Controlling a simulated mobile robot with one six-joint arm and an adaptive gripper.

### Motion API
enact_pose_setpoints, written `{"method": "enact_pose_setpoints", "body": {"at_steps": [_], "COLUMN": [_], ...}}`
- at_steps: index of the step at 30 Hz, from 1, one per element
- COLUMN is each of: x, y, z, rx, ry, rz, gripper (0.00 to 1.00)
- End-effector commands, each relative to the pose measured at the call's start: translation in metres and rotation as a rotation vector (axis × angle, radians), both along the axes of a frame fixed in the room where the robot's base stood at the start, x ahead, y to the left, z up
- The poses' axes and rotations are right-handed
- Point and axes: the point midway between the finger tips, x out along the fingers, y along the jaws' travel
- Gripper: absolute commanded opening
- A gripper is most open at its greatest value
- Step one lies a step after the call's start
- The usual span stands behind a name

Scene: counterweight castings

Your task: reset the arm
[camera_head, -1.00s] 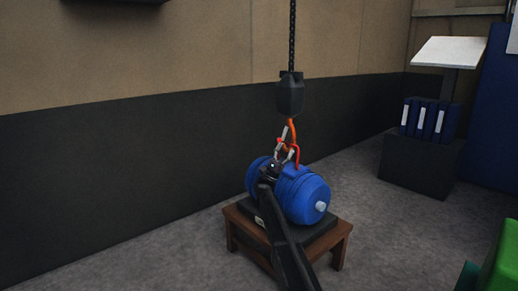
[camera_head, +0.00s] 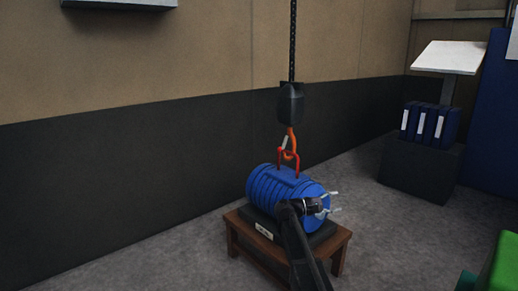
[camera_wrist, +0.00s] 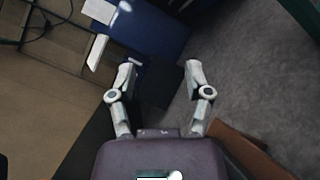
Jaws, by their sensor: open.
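My gripper (camera_head: 333,201) is open and empty in front of the right end of the blue ribbed casting (camera_head: 272,189). In the wrist view my gripper's two fingers (camera_wrist: 160,82) stand apart with nothing between them. The casting lies on its side on a dark base on a small wooden table (camera_head: 343,243). A red shackle (camera_head: 280,160) stands on its top. An orange hook (camera_head: 291,139) hangs from a black chain block (camera_head: 290,104) and meets the shackle; it looks engaged. My arm hides part of the casting's lower right side.
A dark plinth (camera_head: 418,170) with blue binders (camera_head: 430,123) and a tilted white board (camera_head: 450,57) stands at the back right. A blue panel (camera_head: 495,120) is at the right edge and a green object (camera_head: 503,262) at the lower right. The grey floor between is clear.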

Motion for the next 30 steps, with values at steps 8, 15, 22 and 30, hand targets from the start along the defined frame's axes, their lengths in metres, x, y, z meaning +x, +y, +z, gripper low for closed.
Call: {"method": "enact_pose_setpoints", "body": {"at_steps": [8, 15, 22, 30], "x": [-0.066, -0.118, -0.168, -0.226], "y": [-0.02, -0.016, 0.002, 0.038], "z": [-0.045, -0.082, -0.11, -0.129], "rx": [0.352, 0.652, 0.936, 1.261], "ry": [-0.077, -0.149, -0.217, -0.293], "rz": [-0.03, -0.084, -0.161, -0.283], "gripper": [0.64, 0.64, 0.64, 0.64]}}
